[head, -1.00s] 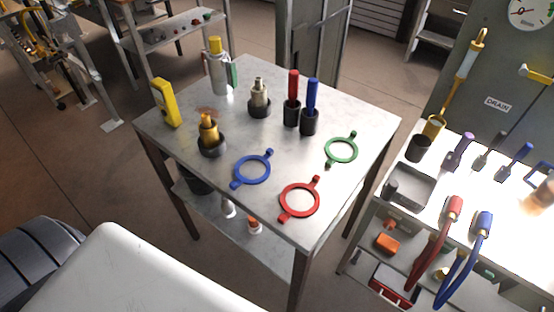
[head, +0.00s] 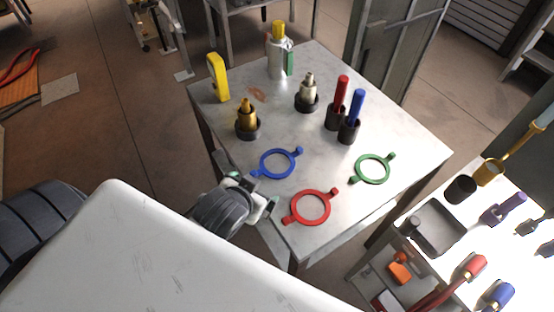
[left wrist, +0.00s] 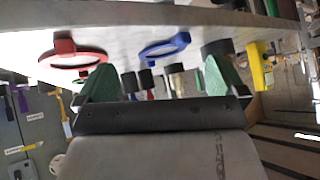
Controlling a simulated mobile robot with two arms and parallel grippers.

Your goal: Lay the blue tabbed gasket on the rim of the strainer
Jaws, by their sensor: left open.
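The blue tabbed gasket (head: 277,164) lies flat on the metal table, a ring with a tab at each end. It also shows in the left wrist view (left wrist: 165,47). My left gripper (head: 254,191) is at the table's near edge, just short of the blue gasket and apart from it. Its green-padded fingers are spread with nothing between them in the left wrist view (left wrist: 160,80). I cannot tell for sure which thing is the strainer; a brass cup-like fitting (head: 488,172) is at the right counter. My right gripper is not in view.
A red gasket (head: 310,208) and a green gasket (head: 372,169) lie nearby. Behind stand a brass fitting (head: 246,121), a silver fitting (head: 307,94), a yellow block (head: 217,78), a bottle (head: 279,55), and red (head: 341,94) and blue (head: 356,108) handles in dark cups.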

